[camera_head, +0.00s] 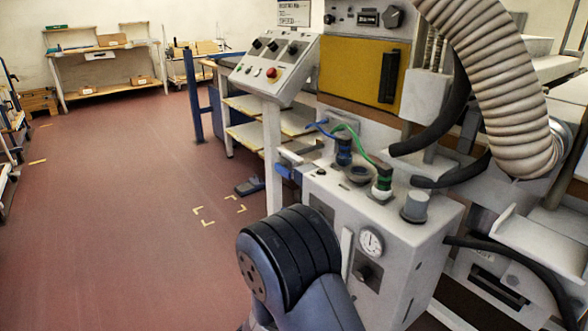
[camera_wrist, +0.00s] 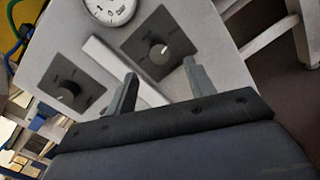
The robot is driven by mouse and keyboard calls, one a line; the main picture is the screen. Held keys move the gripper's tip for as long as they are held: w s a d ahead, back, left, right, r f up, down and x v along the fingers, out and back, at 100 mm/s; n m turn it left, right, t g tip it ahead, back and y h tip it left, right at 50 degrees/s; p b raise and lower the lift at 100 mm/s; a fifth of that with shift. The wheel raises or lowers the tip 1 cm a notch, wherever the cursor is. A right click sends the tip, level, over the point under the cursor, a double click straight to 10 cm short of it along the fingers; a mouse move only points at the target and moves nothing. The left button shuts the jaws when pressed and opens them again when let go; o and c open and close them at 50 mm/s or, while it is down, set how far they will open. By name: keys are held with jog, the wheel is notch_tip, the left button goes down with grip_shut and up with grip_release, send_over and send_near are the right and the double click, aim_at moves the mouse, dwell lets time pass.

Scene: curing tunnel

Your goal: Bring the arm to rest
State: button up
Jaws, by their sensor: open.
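In the wrist view my gripper (camera_wrist: 160,90) is open, its two dark fingers apart with nothing between them. Beyond the fingers is the pale front face of a machine cabinet (camera_wrist: 208,35), with a black knob (camera_wrist: 158,52) on a dark plate, a second knob (camera_wrist: 67,93) to its left and a round gauge (camera_wrist: 110,8) at the top. In the head view my dark blue arm (camera_head: 290,262) rises from the bottom edge, in front of the same cabinet (camera_head: 405,245). My gripper is not visible in the head view.
Blue and green connectors (camera_head: 382,183) stand on the cabinet top. A control panel (camera_head: 276,68) with a red button stands behind it. A ribbed hose (camera_head: 500,75) and black cables hang at the right. The red-brown floor (camera_head: 120,200) at the left is open, with yellow corner marks (camera_head: 204,216).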

aim_at(358, 277)
jog(key=x, duration=0.5)
jog(key=shift+w+d+r, duration=0.1)
jog(key=shift+w+d, duration=0.05)
jog(key=shift+d, duration=0.15)
jog(key=shift+a, duration=0.1)
